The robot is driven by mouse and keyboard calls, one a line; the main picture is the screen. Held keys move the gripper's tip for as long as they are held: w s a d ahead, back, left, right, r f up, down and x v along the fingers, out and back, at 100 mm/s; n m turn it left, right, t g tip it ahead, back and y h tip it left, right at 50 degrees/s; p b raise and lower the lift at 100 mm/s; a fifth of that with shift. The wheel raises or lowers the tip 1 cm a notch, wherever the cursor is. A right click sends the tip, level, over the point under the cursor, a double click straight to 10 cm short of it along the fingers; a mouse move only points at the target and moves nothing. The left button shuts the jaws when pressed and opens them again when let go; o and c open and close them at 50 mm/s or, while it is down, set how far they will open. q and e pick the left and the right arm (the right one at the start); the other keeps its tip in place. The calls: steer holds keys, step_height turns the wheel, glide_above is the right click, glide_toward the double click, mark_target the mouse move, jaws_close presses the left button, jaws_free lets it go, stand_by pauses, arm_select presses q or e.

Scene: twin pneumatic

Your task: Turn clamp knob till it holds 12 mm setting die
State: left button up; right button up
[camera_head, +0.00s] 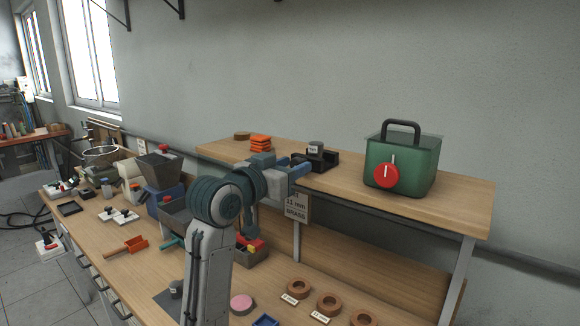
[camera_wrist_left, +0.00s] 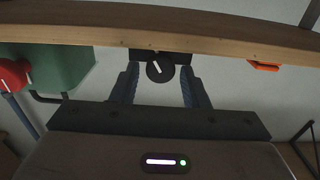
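The clamp (camera_head: 322,158) is a small black block on the raised wooden shelf, with a grey labelled piece (camera_head: 316,147) at its top. I cannot read that label, so I cannot tell if it is the 12 mm setting die. The clamp knob (camera_wrist_left: 160,69) is a black disc with a white line in the left wrist view. My left gripper (camera_wrist_left: 159,76) is open, its two blue fingers on either side of the knob with gaps showing. In the head view my left gripper (camera_head: 294,168) is at the clamp's front. My right gripper is out of view.
A green box (camera_head: 415,163) with a red knob (camera_head: 386,175) stands right of the clamp. Orange pieces (camera_head: 260,142) are stacked to its left. The shelf edge (camera_wrist_left: 230,42) runs close to my fingers. Several brown rings (camera_head: 329,303) lie on the lower bench.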

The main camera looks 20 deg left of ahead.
arm_select(q)
steer(key=c, duration=0.7)
steer(key=shift+o, duration=0.2)
steer(key=shift+m+p, duration=0.4)
steer(key=shift+m, duration=1.7)
steer(key=o, duration=1)
steer(key=shift+c, duration=0.2)
